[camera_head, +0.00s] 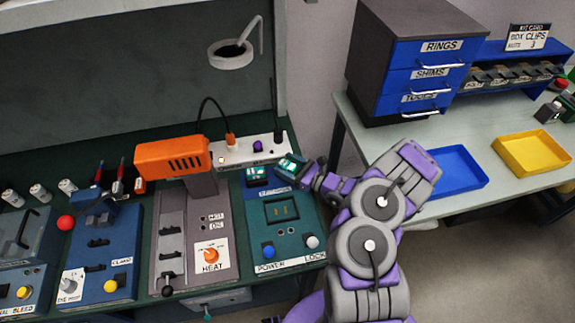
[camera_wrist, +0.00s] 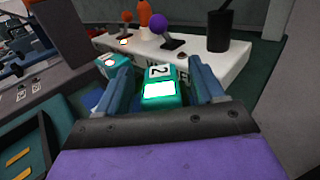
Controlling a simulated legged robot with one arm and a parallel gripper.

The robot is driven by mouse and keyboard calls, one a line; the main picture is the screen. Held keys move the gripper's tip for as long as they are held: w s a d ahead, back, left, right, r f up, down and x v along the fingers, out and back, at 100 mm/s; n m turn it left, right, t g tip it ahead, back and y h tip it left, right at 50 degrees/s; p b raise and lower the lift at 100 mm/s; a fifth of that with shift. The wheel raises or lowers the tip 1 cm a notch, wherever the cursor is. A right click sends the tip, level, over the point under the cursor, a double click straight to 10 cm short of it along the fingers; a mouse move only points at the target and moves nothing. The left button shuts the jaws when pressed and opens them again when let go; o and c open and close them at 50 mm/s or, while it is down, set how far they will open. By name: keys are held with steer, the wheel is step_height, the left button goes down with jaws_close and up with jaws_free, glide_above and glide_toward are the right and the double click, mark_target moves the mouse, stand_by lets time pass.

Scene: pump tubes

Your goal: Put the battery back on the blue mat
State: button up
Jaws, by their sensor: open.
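My gripper (camera_head: 290,168) is open, with its two blue-grey fingers (camera_wrist: 165,95) on either side of a teal battery (camera_wrist: 158,90) marked 2 with a lit face. In the head view this battery (camera_head: 290,163) is partly covered by the fingers. A second teal battery (camera_head: 257,172) stands on the blue mat (camera_head: 266,189), left of my gripper; it also shows in the wrist view (camera_wrist: 111,63), beyond the left finger. The battery between the fingers is at the mat's right side; whether it rests fully on the mat is hidden.
A white power strip (camera_head: 240,151) with a purple knob (camera_wrist: 158,22) lies just behind. The teal POWER LOCK box (camera_head: 284,228) with an empty-looking recess is in front. The orange heater (camera_head: 172,157) stands left. Blue (camera_head: 446,168) and yellow (camera_head: 532,152) trays lie on the right table.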

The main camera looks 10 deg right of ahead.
steer(key=shift+r+p, duration=0.3)
steer(key=shift+p, duration=0.05)
steer(key=p+v, duration=0.2)
steer(key=v, duration=0.5)
steer(key=shift+s+d+r, duration=0.2)
steer(key=shift+d, duration=0.1)
steer(key=s+a+r+n+g+y, duration=0.3)
steer(key=a+r+n+g, duration=0.25)
steer(key=a+r, duration=0.3)
steer(key=s+a+r+n+g+y, duration=0.25)
steer(key=a+r+n+g, duration=0.35)
steer(key=r, duration=0.4)
steer(key=s+a+r+n+g+h, duration=0.3)
steer(key=s+a+r+n+g, duration=0.15)
steer(key=s+n, duration=0.35)
steer(key=s+r+n+g+h, duration=0.25)
steer(key=s+n+h, duration=0.35)
steer(key=s, duration=0.7)
steer(key=s+d+r+n+t+h, duration=0.1)
steer(key=s+d+t+h, duration=0.3)
steer(key=s+d+h, duration=0.5)
steer(key=s+d, duration=0.1)
steer(key=d, duration=0.3)
steer(key=shift+s+d+r, duration=0.2)
steer(key=shift+d+r, duration=0.1)
steer(key=shift+r, duration=0.1)
steer(key=shift+n, duration=0.25)
